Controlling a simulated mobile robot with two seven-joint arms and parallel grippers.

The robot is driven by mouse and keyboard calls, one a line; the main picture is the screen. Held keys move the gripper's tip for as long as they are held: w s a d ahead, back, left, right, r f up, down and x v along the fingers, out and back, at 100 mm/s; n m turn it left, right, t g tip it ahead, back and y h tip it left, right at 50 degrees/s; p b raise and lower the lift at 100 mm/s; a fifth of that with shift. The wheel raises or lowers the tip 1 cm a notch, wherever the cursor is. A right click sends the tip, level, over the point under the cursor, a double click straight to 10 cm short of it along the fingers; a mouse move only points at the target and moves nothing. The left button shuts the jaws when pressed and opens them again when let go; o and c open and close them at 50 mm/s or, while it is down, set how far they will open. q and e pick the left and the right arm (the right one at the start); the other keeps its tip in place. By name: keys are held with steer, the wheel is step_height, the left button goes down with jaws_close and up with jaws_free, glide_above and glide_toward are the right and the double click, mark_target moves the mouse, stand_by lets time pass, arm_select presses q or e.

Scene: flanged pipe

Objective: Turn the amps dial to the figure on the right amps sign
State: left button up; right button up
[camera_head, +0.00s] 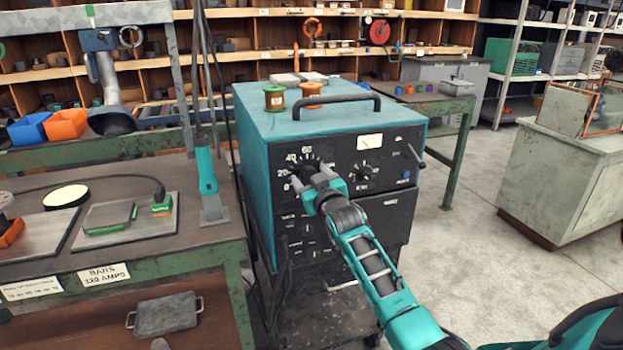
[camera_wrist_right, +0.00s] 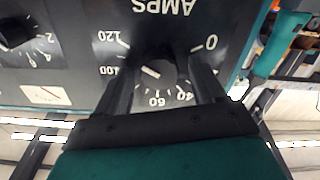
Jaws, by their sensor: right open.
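The teal welding machine (camera_head: 255,170) has a black front panel with the amps dial (camera_head: 309,166) at its upper left. In the right wrist view the dial knob (camera_wrist_right: 155,73) carries a short white line; the figures around it appear upside down, and the fingers cover some. I cannot tell exactly which figure the line marks. My right gripper (camera_head: 318,174) is at the dial, its open fingers (camera_wrist_right: 162,65) on either side of the knob; contact is unclear. The right sign (camera_head: 104,274) on the bench edge reads "BARS 120 AMPS". The left sign (camera_head: 30,289) is too small to read. My left gripper is not in view.
A second, smaller knob (camera_head: 365,171) and a meter (camera_head: 369,142) are right of the dial. Two spools, one green (camera_head: 274,98) and one orange (camera_head: 311,90), stand on the machine beside its handle (camera_head: 325,103). A workbench (camera_head: 150,255) is to the left. Open floor lies to the right.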

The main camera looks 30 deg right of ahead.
steer(key=shift+s, duration=0.1)
steer(key=v, duration=1.2)
steer(key=shift+s, duration=0.4)
steer(key=s+a+f+n+g+y, duration=0.1)
steer(key=s+a+f, duration=0.2)
steer(key=f, duration=0.3)
steer(key=s+a+f+g+y, duration=0.1)
steer(key=s+a+f+y, duration=0.1)
steer(key=s+a+f, duration=0.2)
step_height(320, 180, down, 4)
steer(key=shift+s+a+r+n+g+y, duration=0.15)
steer(key=shift+s+a+n+g+y, duration=0.2)
steer(key=shift+a, duration=0.75)
steer(key=s+a+f+g+y, duration=0.1)
steer(key=s+a+f, duration=0.2)
steer(key=s, duration=0.1)
steer(key=s+a+f+g, duration=0.1)
steer(key=s+a+f, duration=0.2)
steer(key=s+f, duration=0.1)
steer(key=s+a+f+n+g+y, duration=0.1)
steer(key=s+a+f+g, duration=0.1)
steer(key=s+a+f, duration=0.1)
steer(key=shift+s+a+f+y, duration=0.1)
steer(key=shift+s+a+y, duration=0.15)
steer(key=shift+s, duration=0.45)
steer(key=shift+s+a+f+y, duration=0.15)
steer(key=shift+s+a, duration=0.2)
steer(key=shift+s, duration=0.35)
